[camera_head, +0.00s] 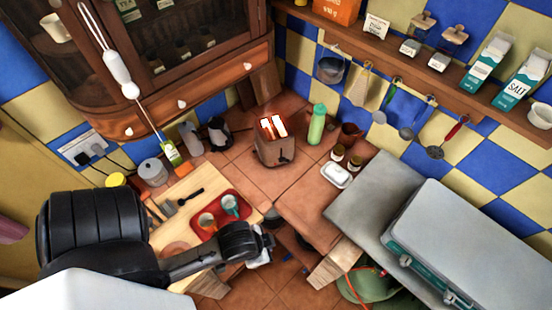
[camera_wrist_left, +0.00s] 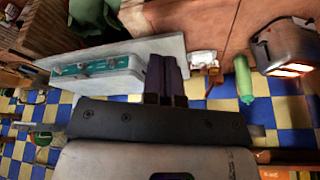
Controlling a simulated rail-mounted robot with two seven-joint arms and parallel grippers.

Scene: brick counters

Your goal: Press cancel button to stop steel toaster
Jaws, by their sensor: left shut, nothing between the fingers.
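The steel toaster (camera_head: 275,150) stands on the tiled corner counter, its slots glowing orange with bread-like slices showing. It also shows at the upper right of the left wrist view (camera_wrist_left: 283,42), slots glowing. I cannot make out its cancel button. My left gripper (camera_head: 266,243) is in front of the toaster and well apart from it, near the front edge of the counter beside the red tray. In the left wrist view its dark fingers (camera_wrist_left: 165,65) are together and empty. My right gripper is not in view.
A red tray with cups (camera_head: 222,236) lies on the wooden board left of my gripper. A green bottle (camera_head: 317,124) stands right of the toaster, a dark kettle (camera_head: 219,133) left. A white butter dish (camera_head: 336,175) and small jars stand nearby. Counter in front of the toaster is clear.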

